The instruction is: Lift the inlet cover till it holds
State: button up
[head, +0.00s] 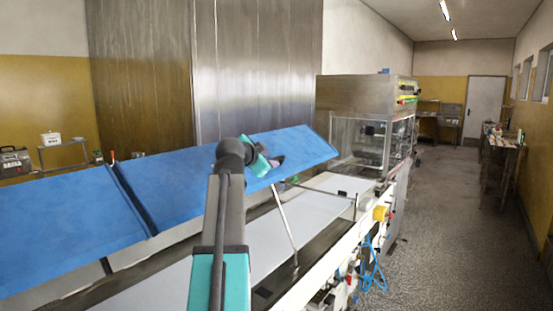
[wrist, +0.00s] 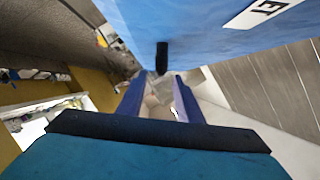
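The inlet cover (head: 300,148) appears to be the right one of two blue covers over the conveyor line. It stands raised and tilted, with a thin metal rod (head: 284,215) running from near its underside down to the conveyor frame. In the wrist view the blue cover (wrist: 200,22) fills the top right and carries a white label (wrist: 265,10). A short black handle (wrist: 162,57) sticks out from the cover's edge. My gripper (head: 277,161) is at the cover's near edge. In the wrist view its fingers (wrist: 158,82) are apart, with the handle just beyond the tips and no visible grip.
A second blue cover (head: 70,220) lies to the left, next to the raised one. A pale conveyor belt (head: 335,184) runs below toward a steel machine with clear panels (head: 365,135). Blue hoses (head: 372,265) hang at its side. The grey floor (head: 445,230) on the right is clear.

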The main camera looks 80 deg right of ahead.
aim_at(273, 159)
jog(key=shift+p+x, duration=0.85)
jog(key=shift+x, duration=2.45)
grip_shut()
